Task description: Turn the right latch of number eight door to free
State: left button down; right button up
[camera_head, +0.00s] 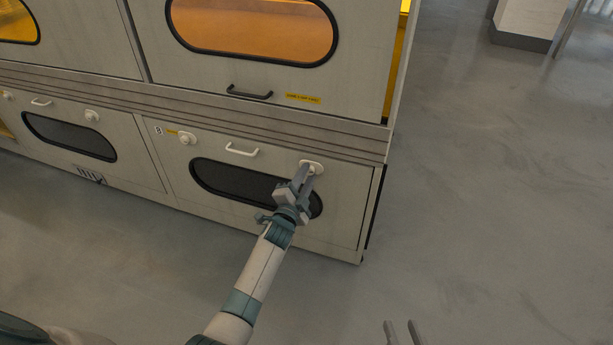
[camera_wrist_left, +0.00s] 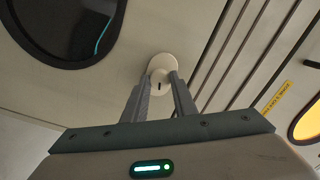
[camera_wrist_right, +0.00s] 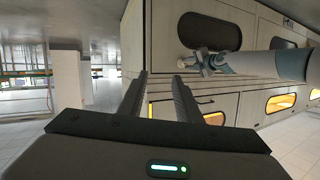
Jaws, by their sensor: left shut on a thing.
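The number eight door (camera_head: 175,165) is the lower right door in the head view, with a small 8 label (camera_head: 158,130) at its upper left. Its right latch (camera_head: 316,166) is a pale round knob near the upper right corner. My left gripper (camera_head: 304,172) is shut on this latch. In the left wrist view the fingers (camera_wrist_left: 161,84) stand on both sides of the latch (camera_wrist_left: 162,61), and a short dark mark shows between them. The fingers partly hide the latch's grip. My right gripper (camera_head: 402,330) is open and empty, away from the door; its fingers (camera_wrist_right: 160,78) stand apart.
The door also has a left latch (camera_head: 185,139), a pale handle (camera_head: 242,151) and a dark oval window (camera_head: 230,180). An upper door with a dark handle (camera_head: 249,93) and an orange window (camera_head: 255,30) is above. Open floor (camera_head: 500,190) lies right of the cabinet.

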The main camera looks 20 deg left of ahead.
pick_arm(q)
jog(key=m, duration=0.2)
jog(key=shift+m, duration=0.6)
pick_arm(e)
jog(key=shift+w+a+r+t, duration=0.15)
jog(key=shift+r+t, duration=0.15)
jog(key=shift+r, duration=0.15)
jog(key=shift+w+a+r+t, duration=0.1)
jog(key=shift+r+t, duration=0.2)
jog(key=shift+r, duration=0.1)
jog(key=shift+y, duration=0.3)
pick_arm(q)
jog(key=c, duration=1.4)
grip_release()
jog(key=shift+c, duration=0.2)
